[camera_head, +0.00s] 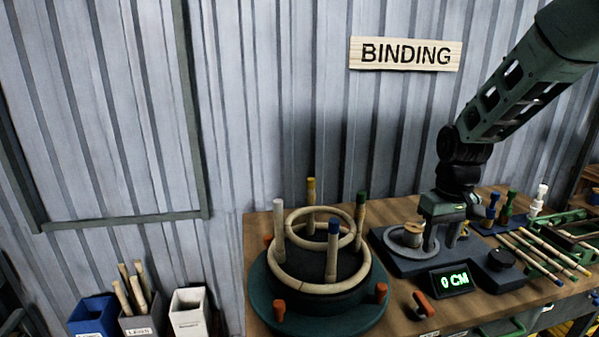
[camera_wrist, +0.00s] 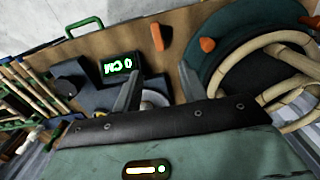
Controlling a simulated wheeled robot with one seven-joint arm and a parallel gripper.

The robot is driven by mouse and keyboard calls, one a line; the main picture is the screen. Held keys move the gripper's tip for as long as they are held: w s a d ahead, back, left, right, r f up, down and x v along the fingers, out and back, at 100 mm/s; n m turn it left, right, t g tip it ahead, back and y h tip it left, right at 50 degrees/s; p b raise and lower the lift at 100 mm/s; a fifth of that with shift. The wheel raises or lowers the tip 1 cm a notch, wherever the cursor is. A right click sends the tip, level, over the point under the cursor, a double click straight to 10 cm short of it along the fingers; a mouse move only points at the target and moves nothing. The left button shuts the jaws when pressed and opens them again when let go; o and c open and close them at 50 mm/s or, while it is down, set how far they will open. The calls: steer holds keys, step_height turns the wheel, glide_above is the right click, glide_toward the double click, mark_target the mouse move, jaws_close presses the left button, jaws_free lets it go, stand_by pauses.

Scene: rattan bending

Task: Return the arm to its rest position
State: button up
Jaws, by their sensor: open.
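My arm reaches down from the upper right of the head view. My gripper (camera_head: 436,236) points down over the dark measuring device, whose display (camera_head: 454,280) reads "0 CM". Its two fingers are apart, with the spool (camera_head: 413,235) on its round plate close by on the left. I cannot tell whether a finger touches the spool. In the wrist view, the fingers of my gripper (camera_wrist: 148,95) show spread apart, with part of the round plate between them and nothing clearly held.
A green turntable (camera_head: 262,290) with rattan rings on upright posts stands left of the device. Several rattan sticks (camera_head: 528,254) and a green frame lie to the right. Coloured-top tools stand behind them. Bins (camera_head: 141,322) stand at lower left. The space above the bench is mostly free.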

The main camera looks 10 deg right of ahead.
steer(key=s+a+r+n, duration=0.2)
steer(key=s+a, duration=0.3)
steer(key=a, duration=0.4)
steer(key=s+a+r+n, duration=0.1)
steer(key=s+a+n, duration=0.1)
steer(key=s+a, duration=0.45)
steer(key=s+a+n, duration=0.3)
steer(key=s+a, duration=0.5)
steer(key=s, duration=0.5)
steer(key=shift+n+y, duration=0.3)
